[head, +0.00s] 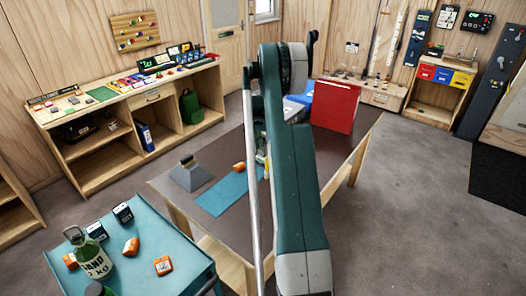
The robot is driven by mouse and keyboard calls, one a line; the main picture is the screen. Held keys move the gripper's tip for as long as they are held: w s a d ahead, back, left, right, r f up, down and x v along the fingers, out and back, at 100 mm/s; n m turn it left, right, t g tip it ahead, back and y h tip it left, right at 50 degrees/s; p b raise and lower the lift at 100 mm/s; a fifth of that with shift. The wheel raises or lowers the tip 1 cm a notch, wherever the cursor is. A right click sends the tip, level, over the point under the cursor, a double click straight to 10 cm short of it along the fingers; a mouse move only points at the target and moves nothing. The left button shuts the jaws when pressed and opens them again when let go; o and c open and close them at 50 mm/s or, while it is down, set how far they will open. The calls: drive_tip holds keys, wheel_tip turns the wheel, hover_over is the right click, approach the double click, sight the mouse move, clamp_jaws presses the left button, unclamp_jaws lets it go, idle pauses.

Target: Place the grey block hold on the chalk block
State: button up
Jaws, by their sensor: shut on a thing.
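My gripper (262,156) is low over the brown table, mostly hidden behind my own teal and grey arm. Only a thin strip of it shows at the arm's left edge. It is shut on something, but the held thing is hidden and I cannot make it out. I cannot pick out the grey block hold with certainty. A white and blue item (299,99) stands behind the arm, left of the red upright item. I cannot tell whether it is the chalk block.
On the brown table (165,187) are a grey wedge-shaped piece (191,177), a blue mat (222,196), an orange piece (239,167) and a red upright item (335,107). A teal cart (190,245) at the front left carries a green bottle (95,262) and orange and dark blocks.

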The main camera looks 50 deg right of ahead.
sight(262, 147)
drive_tip(key=shift+f, duration=0.7)
drive_tip(key=shift+f, duration=0.15)
drive_tip(key=o, duration=0.9)
drive_tip(key=r, duration=1.2)
drive_tip(key=shift+w+r, duration=0.15)
drive_tip(key=shift+w, duration=0.15)
drive_tip(key=shift+a+r, duration=0.1)
